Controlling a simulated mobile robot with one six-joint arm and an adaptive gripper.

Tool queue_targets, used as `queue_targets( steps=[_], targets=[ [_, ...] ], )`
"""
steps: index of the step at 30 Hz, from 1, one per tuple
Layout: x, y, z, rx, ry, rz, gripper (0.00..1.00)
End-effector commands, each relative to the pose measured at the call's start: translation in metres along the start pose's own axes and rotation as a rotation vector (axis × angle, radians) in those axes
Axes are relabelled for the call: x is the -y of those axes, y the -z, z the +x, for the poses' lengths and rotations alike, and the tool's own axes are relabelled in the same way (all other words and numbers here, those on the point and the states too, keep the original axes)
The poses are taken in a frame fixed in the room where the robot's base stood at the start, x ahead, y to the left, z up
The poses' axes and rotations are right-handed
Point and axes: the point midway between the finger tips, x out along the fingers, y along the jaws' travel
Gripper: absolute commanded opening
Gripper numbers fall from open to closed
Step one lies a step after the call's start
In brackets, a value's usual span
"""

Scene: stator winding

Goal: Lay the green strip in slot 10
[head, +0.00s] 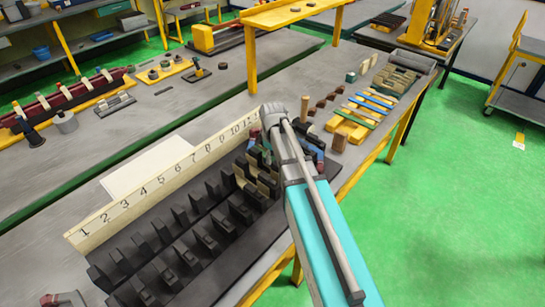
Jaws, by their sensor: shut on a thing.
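The stator block (190,225) is a dark row of upright teeth along the bench. A cream board (160,180) behind it carries the slot numbers. Cream pieces (243,178) sit among the teeth near the numbers 9 to 11. My gripper (264,156) is partly hidden by my grey and teal arm, over the right part of the block near the numbers 10 to 12. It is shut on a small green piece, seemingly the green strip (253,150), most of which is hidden. I cannot tell whether the strip touches slot 10.
A yellow rack (343,130) with blue, cream and green strips lies right of the block. Brown pegs (322,104) and a wooden block (339,142) stand near it. A yellow post (251,60) rises behind.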

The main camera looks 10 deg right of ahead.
Motion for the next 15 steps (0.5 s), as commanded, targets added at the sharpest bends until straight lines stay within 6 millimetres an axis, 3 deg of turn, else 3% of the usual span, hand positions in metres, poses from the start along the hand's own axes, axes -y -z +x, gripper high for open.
queue_targets(
  steps=[15],
  targets=[
    [0.0, 0.0, 0.0049, 0.0, 0.0, 0.0, 0.0]
  ],
)
